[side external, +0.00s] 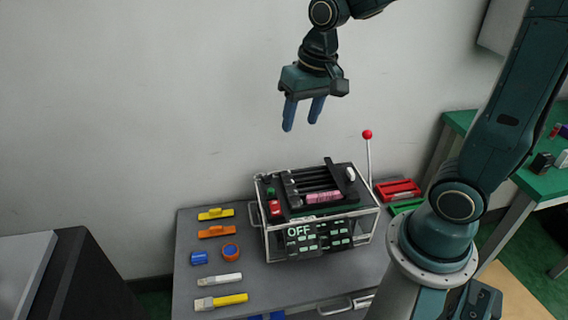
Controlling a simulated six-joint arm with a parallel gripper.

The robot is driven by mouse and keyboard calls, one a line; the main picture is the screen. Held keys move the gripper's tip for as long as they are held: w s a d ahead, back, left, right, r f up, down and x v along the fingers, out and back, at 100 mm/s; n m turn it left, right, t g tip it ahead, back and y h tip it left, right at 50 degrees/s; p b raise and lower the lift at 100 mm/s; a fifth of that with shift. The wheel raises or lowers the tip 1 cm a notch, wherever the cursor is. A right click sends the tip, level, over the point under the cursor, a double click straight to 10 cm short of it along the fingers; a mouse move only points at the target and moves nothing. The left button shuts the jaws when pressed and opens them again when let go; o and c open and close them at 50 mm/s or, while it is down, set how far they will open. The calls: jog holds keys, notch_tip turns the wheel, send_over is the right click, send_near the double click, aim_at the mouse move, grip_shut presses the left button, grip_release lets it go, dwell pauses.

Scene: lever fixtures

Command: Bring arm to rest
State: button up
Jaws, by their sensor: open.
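My gripper (303,117) is open and empty, its two blue fingers pointing down. It hangs in the air above the lever fixture (318,236), a clear-sided box on the grey table. The fixture has dark slots on top and a front panel that reads OFF. A tall thin lever with a red ball knob (367,134) stands nearly upright at its right side. A white knob (350,174) sits at the top right, and a red button (275,208) and a green button (270,191) at the left. My gripper touches none of these.
Red and green trays (398,190) lie at the right. A green table (545,180) stands behind. Air around my gripper is clear.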

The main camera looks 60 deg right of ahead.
jog(key=s+a+r+n+t, duration=0.1)
jog(key=s+r+n+t, duration=0.2)
jog(key=s, duration=1)
jog(key=shift+a+r+n, duration=0.15)
jog(key=shift+r+n, duration=0.55)
jog(key=shift+r, duration=0.4)
